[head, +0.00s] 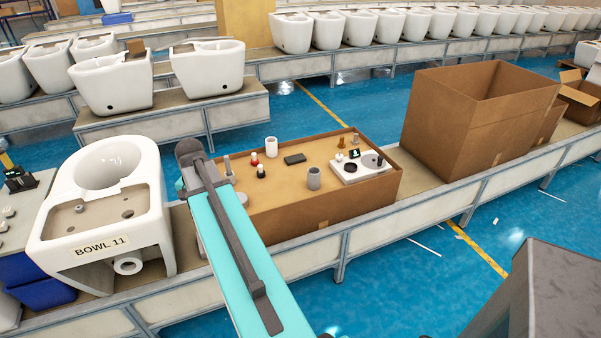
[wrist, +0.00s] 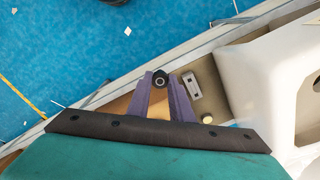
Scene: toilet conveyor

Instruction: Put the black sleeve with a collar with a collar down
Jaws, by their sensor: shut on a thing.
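My gripper (wrist: 161,84) is shut on a small black sleeve with a collar (wrist: 160,76). The sleeve shows end-on between the purple fingertips in the wrist view, with a light ring around its dark hole. It is held beside the conveyor edge as seen from the wrist; its height above the surface cannot be told. In the head view my arm hides the gripper and the held sleeve.
White bowl 11 (head: 105,205) stands left of my arm and also shows in the wrist view (wrist: 282,70). A cardboard tray (head: 330,222) with several small parts lies to the right. A large open box (head: 450,125) stands further right. A grey plate (wrist: 191,86) lies near the sleeve.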

